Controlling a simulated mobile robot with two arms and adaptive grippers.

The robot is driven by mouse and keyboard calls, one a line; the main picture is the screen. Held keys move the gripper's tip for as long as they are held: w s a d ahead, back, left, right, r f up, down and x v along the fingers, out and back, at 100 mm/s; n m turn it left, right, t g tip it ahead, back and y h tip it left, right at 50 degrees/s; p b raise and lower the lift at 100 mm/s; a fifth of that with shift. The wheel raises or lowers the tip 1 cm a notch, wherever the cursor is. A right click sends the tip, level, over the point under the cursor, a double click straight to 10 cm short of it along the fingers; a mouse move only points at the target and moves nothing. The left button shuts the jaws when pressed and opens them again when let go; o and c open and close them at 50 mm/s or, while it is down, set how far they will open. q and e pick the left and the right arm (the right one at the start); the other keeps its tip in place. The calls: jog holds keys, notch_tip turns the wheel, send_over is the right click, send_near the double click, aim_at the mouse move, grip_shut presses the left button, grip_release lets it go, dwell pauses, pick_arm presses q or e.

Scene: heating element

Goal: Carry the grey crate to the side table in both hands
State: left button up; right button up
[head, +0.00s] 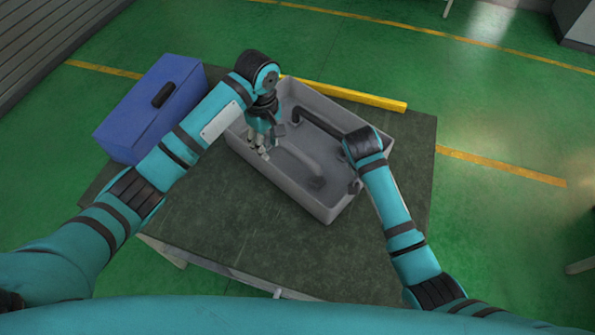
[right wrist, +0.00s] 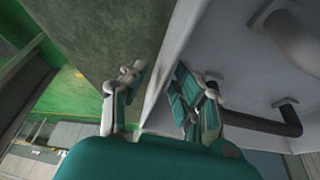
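The grey crate (head: 334,207) sits on a dark-topped table (head: 215,225). A dark bent pipe (head: 318,122) and a grey pipe (head: 298,158) lie inside it. My left gripper (head: 262,143) points down at the crate's left end, its fingers apart; whether the wall is between them is unclear. My right gripper hangs over the right wall, mostly hidden by its wrist in the head view. In the right wrist view my right gripper (right wrist: 163,95) is open, one finger outside and one inside the crate wall (right wrist: 178,55), with a gap on the outer side.
A blue box (head: 150,110) with a black handle stands left of the crate, behind my left arm. A yellow bar (head: 345,94) runs behind the crate. The tabletop in front of the crate is bare. Green floor is open to the right. I cannot identify a separate side table.

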jog(key=v, duration=0.9)
jog(key=shift+a+r, duration=0.1)
